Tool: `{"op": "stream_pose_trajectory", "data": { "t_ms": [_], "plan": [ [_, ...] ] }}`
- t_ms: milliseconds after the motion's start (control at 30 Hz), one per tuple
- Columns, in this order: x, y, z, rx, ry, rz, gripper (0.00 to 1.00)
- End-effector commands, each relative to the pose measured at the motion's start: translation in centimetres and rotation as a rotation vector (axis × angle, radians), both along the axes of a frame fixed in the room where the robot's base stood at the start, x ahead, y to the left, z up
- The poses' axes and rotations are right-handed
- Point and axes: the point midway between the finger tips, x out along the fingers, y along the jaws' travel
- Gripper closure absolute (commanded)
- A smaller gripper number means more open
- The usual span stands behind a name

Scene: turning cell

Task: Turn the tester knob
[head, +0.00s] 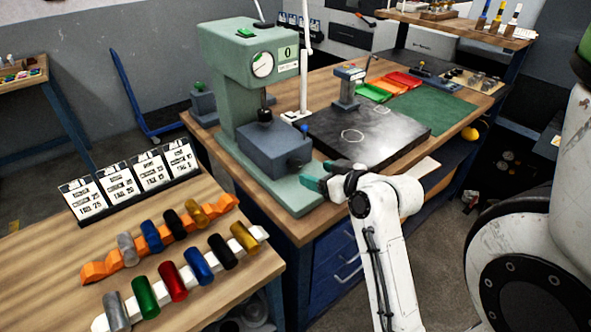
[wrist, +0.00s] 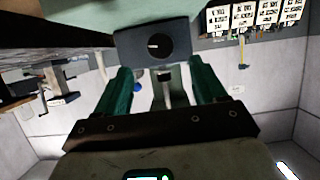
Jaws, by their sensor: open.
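The tester (head: 240,75) is a green machine with a round dial, standing at the near left end of the workbench. In the wrist view, a round dark knob (wrist: 154,47) with a short white mark shows on a dark grey face, ahead of my fingertips. My gripper (head: 316,180) is at the near right of the grey block. Its two green fingers (wrist: 157,72) are apart, with the knob beyond the gap between them.
A dark plate (head: 400,125) with a small stand (head: 347,88) lies right of the tester. Several coloured cylinders lie on orange and white racks (head: 232,200) on the near left table, with label cards (head: 133,178) behind. Blue drawers (head: 335,250) are below the bench edge.

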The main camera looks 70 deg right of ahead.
Motion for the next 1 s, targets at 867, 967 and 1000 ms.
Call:
{"op": "stream_pose_trajectory", "data": {
  "t_ms": [867, 967, 1000],
  "plan": [
    [6.8, -4.1, -3.3, 0.001, 0.001, 0.0, 0.3],
    [6.8, -4.1, -3.3, 0.001, 0.001, 0.0, 0.35],
    [6.8, -4.1, -3.3, 0.001, 0.001, 0.0, 0.39]
  ]
}}
